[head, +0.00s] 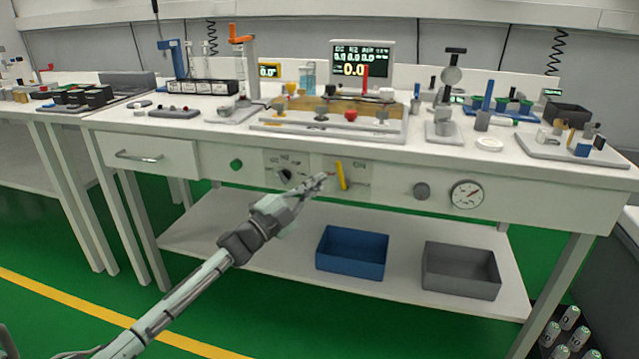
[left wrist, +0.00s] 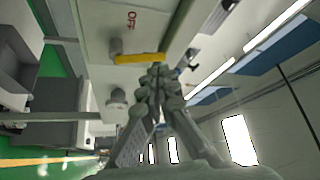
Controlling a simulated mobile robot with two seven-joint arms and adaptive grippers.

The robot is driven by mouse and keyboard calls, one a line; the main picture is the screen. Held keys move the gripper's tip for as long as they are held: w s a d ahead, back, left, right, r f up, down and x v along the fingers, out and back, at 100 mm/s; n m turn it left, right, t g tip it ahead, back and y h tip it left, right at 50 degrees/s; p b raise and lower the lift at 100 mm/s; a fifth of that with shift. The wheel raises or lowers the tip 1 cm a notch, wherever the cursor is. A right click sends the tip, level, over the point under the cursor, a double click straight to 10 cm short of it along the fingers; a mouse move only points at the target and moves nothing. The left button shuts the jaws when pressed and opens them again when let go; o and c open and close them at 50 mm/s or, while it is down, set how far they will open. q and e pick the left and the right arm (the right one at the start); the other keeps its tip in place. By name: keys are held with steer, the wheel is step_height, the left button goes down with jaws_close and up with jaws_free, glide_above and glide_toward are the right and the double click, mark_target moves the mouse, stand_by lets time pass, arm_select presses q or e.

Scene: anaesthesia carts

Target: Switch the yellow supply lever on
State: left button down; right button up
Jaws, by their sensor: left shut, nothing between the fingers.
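The yellow supply lever (head: 341,175) sits on the front panel of the bench, with an ON mark to its right in the head view. It stands nearly upright there, its top leaning slightly left. In the left wrist view the lever (left wrist: 140,58) lies across the picture, near a red OFF mark. My left gripper (head: 319,182) is shut and empty, just left of the lever. In the left wrist view its fingertips (left wrist: 158,72) are close by one end of the lever; I cannot tell whether they touch. My right gripper is not in view.
A dark knob (head: 286,175) and a green button (head: 236,164) are left on the panel. A grey knob (head: 421,191) and a round gauge (head: 467,195) are right. A blue bin (head: 352,253) and a grey bin (head: 461,271) stand on the lower shelf. The benchtop is crowded.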

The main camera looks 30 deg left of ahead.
arm_select(q)
steer(key=r+v, duration=0.1)
steer(key=v, duration=0.8)
steer(key=shift+s+a, duration=0.3)
steer(key=shift+s, duration=0.05)
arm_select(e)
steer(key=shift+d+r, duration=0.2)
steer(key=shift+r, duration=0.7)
arm_select(q)
steer(key=shift+f, duration=0.15)
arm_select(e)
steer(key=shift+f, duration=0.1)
